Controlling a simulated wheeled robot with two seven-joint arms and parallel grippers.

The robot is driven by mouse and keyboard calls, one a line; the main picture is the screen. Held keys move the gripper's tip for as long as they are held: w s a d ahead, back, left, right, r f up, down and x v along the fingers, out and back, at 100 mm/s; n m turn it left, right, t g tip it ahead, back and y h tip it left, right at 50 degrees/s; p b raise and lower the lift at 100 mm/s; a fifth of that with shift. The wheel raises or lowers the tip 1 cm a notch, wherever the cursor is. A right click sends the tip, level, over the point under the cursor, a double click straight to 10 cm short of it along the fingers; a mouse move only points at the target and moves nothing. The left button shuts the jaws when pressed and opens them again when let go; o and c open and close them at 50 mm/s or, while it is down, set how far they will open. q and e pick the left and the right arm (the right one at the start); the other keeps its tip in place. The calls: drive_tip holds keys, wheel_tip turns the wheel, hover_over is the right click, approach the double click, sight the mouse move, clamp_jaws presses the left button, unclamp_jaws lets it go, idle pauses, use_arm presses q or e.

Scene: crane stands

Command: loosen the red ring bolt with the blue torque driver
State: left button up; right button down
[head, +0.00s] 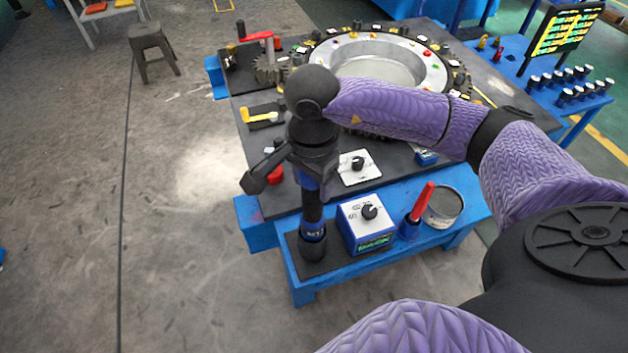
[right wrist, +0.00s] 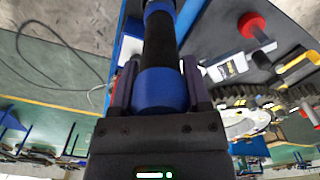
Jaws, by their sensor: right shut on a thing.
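The blue torque driver (head: 312,207), black with blue bands, stands upright at the left end of the bench's low front shelf. Its lower end is at a black round base; whether it is seated there I cannot tell. My right gripper (head: 304,176) is shut on its upper part. In the right wrist view the driver (right wrist: 161,88) lies between both fingers at a blue section. My left gripper is not in view.
A box with a black dial (head: 368,224), a red-handled tool (head: 421,203) and an open tin (head: 443,207) stand right of the driver. A yellow handle (head: 260,115) and red crank (head: 257,38) are at the bench's left side.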

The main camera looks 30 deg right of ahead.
drive_tip(key=shift+r+p, duration=0.9)
drive_tip(key=shift+r, duration=0.55)
drive_tip(key=shift+r+p, duration=0.85)
drive_tip(key=shift+r, duration=0.45)
drive_tip(key=shift+r+p, duration=1.45)
drive_tip(key=shift+r, duration=0.65)
